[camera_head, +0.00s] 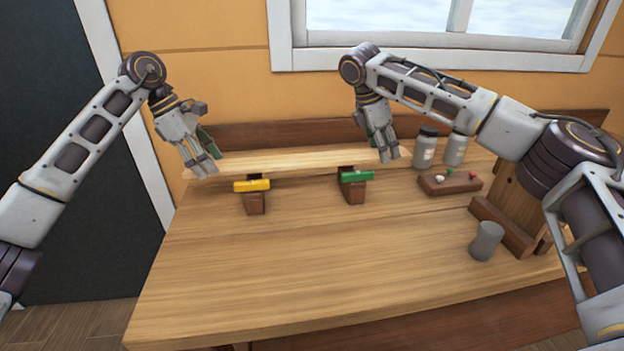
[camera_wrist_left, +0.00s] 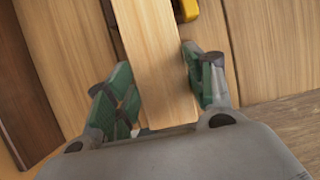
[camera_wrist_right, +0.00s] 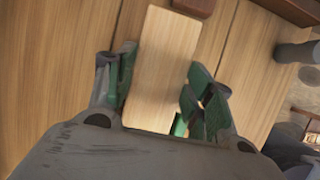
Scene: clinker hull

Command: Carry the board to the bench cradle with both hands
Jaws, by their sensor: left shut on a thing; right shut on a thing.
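The board (camera_head: 285,161), a long pale wooden plank, lies level across the back of the bench. My left gripper (camera_head: 207,163) is shut on its left end, and my right gripper (camera_head: 386,149) on its right end. The wrist views show the board between the green-padded fingers, on the left (camera_wrist_left: 155,55) and on the right (camera_wrist_right: 163,62). The bench cradle has two brown supports, one with a yellow block (camera_head: 252,185) and one with a green block (camera_head: 356,177). Their front parts stick out below the board. I cannot tell whether the board touches them.
The wooden bench (camera_head: 300,260) is clear in front. At the right stand two jars (camera_head: 426,150), a small brown block with coloured knobs (camera_head: 450,182), a grey cup (camera_head: 486,240) and a wooden stand (camera_head: 510,205). A wall with a window (camera_head: 430,20) is behind.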

